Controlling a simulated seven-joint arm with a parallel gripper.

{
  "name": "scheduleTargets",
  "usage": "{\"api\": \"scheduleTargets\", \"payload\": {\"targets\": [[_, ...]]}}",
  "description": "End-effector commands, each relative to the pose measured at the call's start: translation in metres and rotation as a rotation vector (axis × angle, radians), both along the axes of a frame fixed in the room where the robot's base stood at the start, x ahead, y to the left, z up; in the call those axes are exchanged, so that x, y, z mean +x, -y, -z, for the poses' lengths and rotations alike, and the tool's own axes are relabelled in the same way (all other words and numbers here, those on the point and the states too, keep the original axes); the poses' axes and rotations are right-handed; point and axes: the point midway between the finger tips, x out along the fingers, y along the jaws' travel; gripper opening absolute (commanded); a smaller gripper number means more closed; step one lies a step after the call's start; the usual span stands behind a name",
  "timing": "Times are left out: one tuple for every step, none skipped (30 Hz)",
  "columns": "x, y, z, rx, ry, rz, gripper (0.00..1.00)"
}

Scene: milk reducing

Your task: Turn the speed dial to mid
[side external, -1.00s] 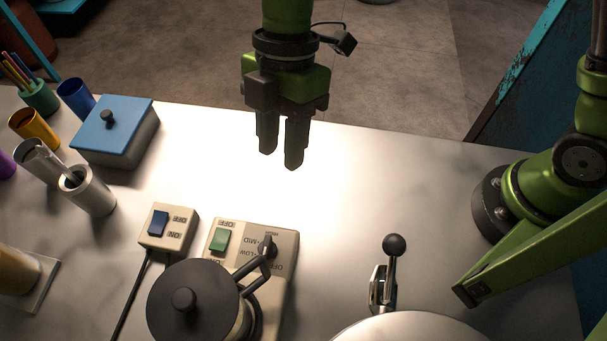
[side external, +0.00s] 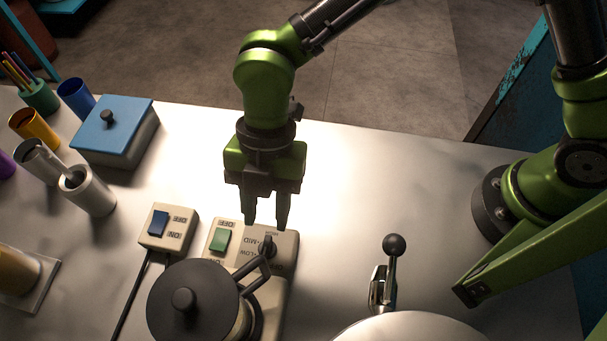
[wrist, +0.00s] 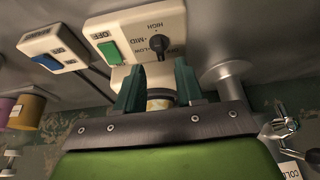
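The speed dial (side external: 267,246) is a small dark knob on a beige control box (side external: 287,238), with labels including MID and LOW. In the wrist view the dial (wrist: 160,45) sits right of the MID label, with HIGH above it. I cannot tell for sure which mark it points at. My gripper (side external: 267,222) is over the far edge of the box, close to the dial and apparently above it. Its fingers point down and stand apart with nothing between them. In the wrist view, the dial lies ahead of the gap between the fingertips (wrist: 158,68).
A green switch (side external: 221,239) is left of the dial. A dark-lidded pot (side external: 190,300) with a handle reaching near the dial stands in front. A second box with a blue switch (side external: 158,223) is at left. A ball-topped lever (side external: 394,245) is at right.

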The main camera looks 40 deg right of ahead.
Motion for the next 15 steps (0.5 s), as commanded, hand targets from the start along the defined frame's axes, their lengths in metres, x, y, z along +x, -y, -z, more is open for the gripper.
{"api": "scheduleTargets", "payload": {"targets": [[-0.004, -0.003, 0.010, -0.002, -0.003, -0.004, 0.37], [-0.005, -0.004, 0.015, -0.001, -0.003, -0.003, 0.37], [-0.007, -0.006, 0.021, -0.001, -0.003, -0.003, 0.37], [-0.009, -0.008, 0.026, -0.001, -0.003, -0.003, 0.37], [-0.009, -0.009, 0.030, -0.001, -0.003, -0.001, 0.37], [-0.010, -0.010, 0.034, -0.001, -0.002, -0.001, 0.37], [-0.011, -0.011, 0.037, -0.001, -0.003, -0.001, 0.37], [-0.012, -0.012, 0.040, 0.000, -0.002, -0.002, 0.37], [-0.013, -0.013, 0.042, 0.000, -0.001, 0.000, 0.37], [-0.013, -0.013, 0.044, -0.001, -0.001, 0.000, 0.37], [-0.013, -0.013, 0.046, -0.001, -0.001, 0.001, 0.37], [-0.014, -0.014, 0.047, -0.001, -0.001, 0.001, 0.37], [-0.014, -0.014, 0.048, -0.001, -0.001, 0.001, 0.37], [-0.014, -0.014, 0.048, 0.000, 0.000, 0.001, 0.37], [-0.014, -0.014, 0.049, 0.000, 0.000, 0.001, 0.37]]}}
